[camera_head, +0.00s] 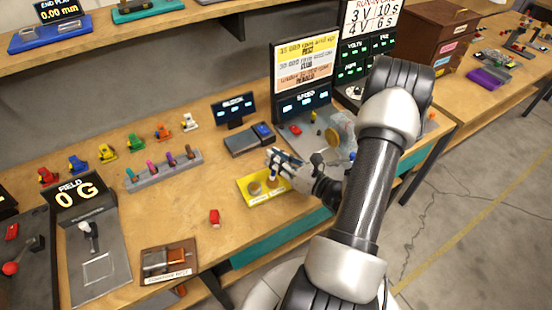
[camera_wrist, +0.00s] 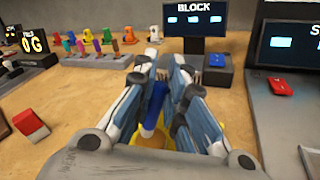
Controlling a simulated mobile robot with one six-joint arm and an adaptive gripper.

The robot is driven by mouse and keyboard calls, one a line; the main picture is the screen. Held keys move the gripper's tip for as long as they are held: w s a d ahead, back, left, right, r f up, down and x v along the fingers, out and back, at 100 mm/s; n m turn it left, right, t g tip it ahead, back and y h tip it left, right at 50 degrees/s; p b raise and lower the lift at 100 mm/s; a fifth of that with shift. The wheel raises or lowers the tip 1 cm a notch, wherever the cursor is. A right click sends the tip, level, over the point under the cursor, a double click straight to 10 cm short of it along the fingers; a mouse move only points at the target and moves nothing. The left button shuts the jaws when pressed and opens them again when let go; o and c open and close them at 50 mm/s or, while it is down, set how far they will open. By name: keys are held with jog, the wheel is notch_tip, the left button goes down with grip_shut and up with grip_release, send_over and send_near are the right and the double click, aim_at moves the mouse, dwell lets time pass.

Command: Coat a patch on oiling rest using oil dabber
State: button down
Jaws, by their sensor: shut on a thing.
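My gripper (camera_head: 278,162) is over the yellow tray (camera_head: 246,186) in the head view. The tray has two round spots and small labels. In the wrist view my gripper (camera_wrist: 166,66) is shut on a slim blue-handled tool (camera_wrist: 154,108), which looks like the oil dabber. Its lower end points down toward the yellow tray, and I cannot tell whether it touches. A brown rest (camera_head: 168,262) with a metal block, a copper-coloured block and a label sits at the front left. The label is too small to read surely, so I cannot tell which is the oiling rest.
A red block (camera_head: 214,217) lies left of the yellow tray. A dark block unit (camera_head: 248,139) and a display panel (camera_head: 303,80) stand beyond my gripper. The bench between tray and brown rest is mostly clear.

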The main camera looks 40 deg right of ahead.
jog(key=shift+f+b, duration=0.45)
jog(key=shift+f, duration=0.25)
dwell(1.1)
jog(key=shift+r+p, duration=2.9)
jog(key=shift+r, duration=0.75)
